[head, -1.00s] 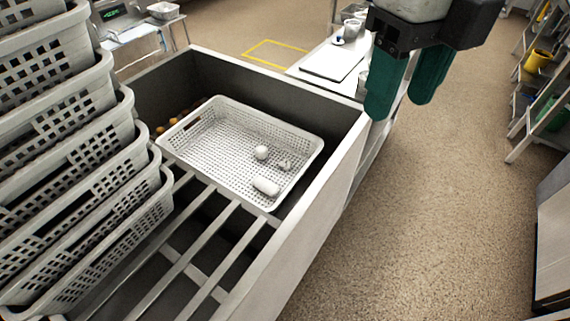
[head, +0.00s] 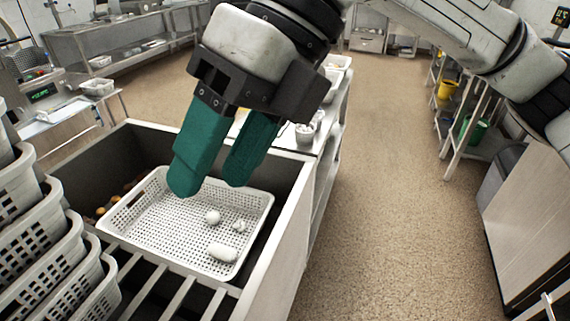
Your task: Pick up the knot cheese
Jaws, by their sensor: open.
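Three white pieces lie in a white perforated basket (head: 160,228): a round ball (head: 212,217), a small knot-shaped piece (head: 239,226), which looks like the knot cheese, and an oblong roll (head: 222,252). The knot piece is the smallest, right of the ball and above the roll in the picture. My gripper (head: 212,190), with two green fingers, is open and empty. It hangs above the far part of the basket, higher than the pieces. Its fingers hide part of the basket's far rim.
The basket sits in a deep grey sink or bin (head: 300,190) with raised walls and slats (head: 165,290) in front. Stacked white baskets (head: 40,235) stand at the left. A white side table (head: 325,125) with containers is behind. Open floor lies right.

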